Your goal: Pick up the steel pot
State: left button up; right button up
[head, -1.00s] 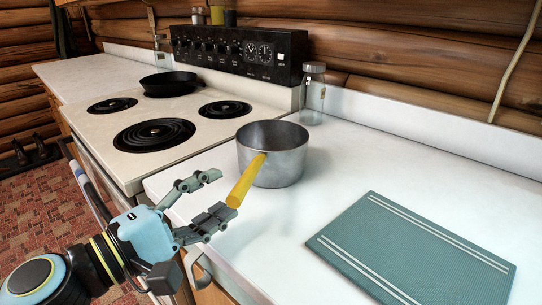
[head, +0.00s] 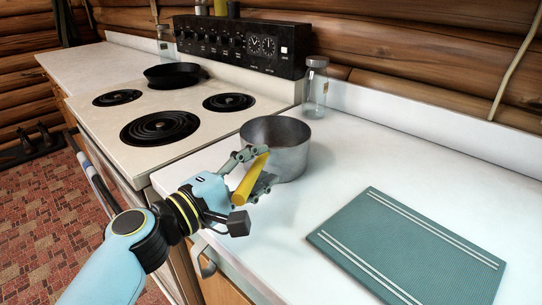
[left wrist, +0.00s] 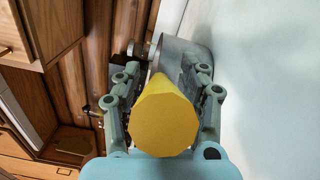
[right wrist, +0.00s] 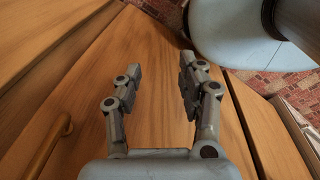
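The steel pot (head: 292,160) stands upright on the white counter beside the stove, its yellow handle (head: 243,190) pointing toward me and out over the counter's front edge. My left gripper (head: 264,168) is at the handle, with one finger on each side of it. In the left wrist view the handle (left wrist: 163,122) lies between the spread fingers, and they do not look closed on it. The pot's wall (left wrist: 190,52) shows just past the fingertips. My right gripper (right wrist: 161,70) is open and empty in front of wooden cabinet fronts; the head view does not show it.
A teal cutting board (head: 408,245) lies on the counter to the right. A glass jar (head: 315,90) stands behind the pot. The stove (head: 210,122) is at the left with a black skillet (head: 172,76) on a rear burner. The counter between pot and board is clear.

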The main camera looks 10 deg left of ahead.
pick_arm(q)
grip_shut()
jog(key=shift+r, duration=0.2)
dwell(0.3)
